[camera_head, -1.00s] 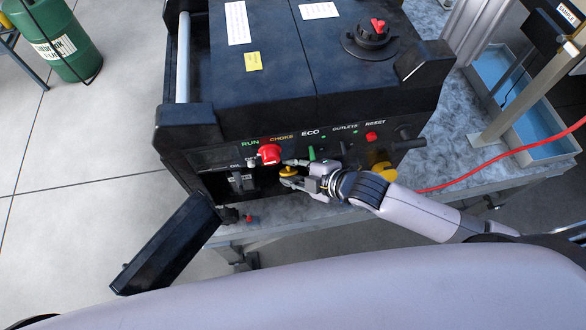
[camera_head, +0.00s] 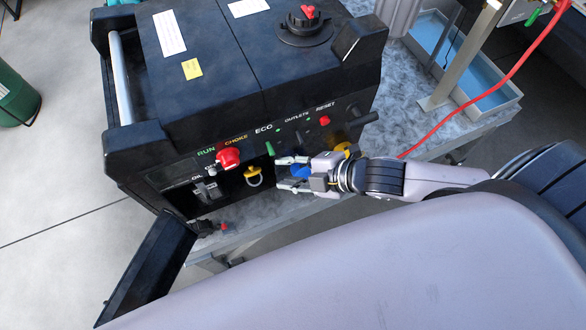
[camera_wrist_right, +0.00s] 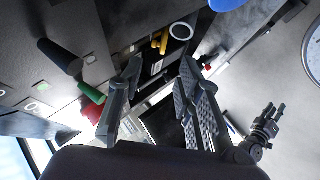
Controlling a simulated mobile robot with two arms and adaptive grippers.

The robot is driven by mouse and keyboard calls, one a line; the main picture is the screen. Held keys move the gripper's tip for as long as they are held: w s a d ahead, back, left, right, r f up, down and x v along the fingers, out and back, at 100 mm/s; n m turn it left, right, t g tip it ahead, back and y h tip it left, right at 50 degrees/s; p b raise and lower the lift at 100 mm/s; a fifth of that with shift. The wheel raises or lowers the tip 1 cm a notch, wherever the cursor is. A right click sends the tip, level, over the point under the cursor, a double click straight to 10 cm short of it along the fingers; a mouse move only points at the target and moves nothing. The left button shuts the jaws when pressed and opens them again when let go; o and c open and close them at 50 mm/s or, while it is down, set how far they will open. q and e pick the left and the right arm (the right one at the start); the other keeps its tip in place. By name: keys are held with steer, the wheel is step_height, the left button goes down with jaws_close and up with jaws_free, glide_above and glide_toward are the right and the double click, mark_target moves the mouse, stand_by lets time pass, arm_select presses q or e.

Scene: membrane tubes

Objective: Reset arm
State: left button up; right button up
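The black generator (camera_head: 230,110) stands on the table with its control panel facing me. My right gripper (camera_head: 284,172) is in front of the panel, right of the panel opening. Its two fingers are apart with nothing between them; the gap also shows in the right wrist view (camera_wrist_right: 162,66). A yellow looped part (camera_head: 253,176) sits in the opening, apart from my fingertips; it also shows beyond them in the wrist view (camera_wrist_right: 160,42). A gripper, seemingly my left one (camera_wrist_right: 265,128), shows small at the right of the wrist view; its opening is unclear.
The red choke knob (camera_head: 228,158), green switch (camera_head: 269,149) and red reset button (camera_head: 324,121) are near my right gripper. A black panel door (camera_head: 148,270) hangs open in front. A red cable (camera_head: 480,98) crosses the table (camera_head: 415,130). A green tank (camera_head: 12,95) stands at far left.

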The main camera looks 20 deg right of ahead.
steer(key=shift+s+d+r, duration=0.3)
steer(key=shift+s+r, duration=0.1)
stand_by(0.3)
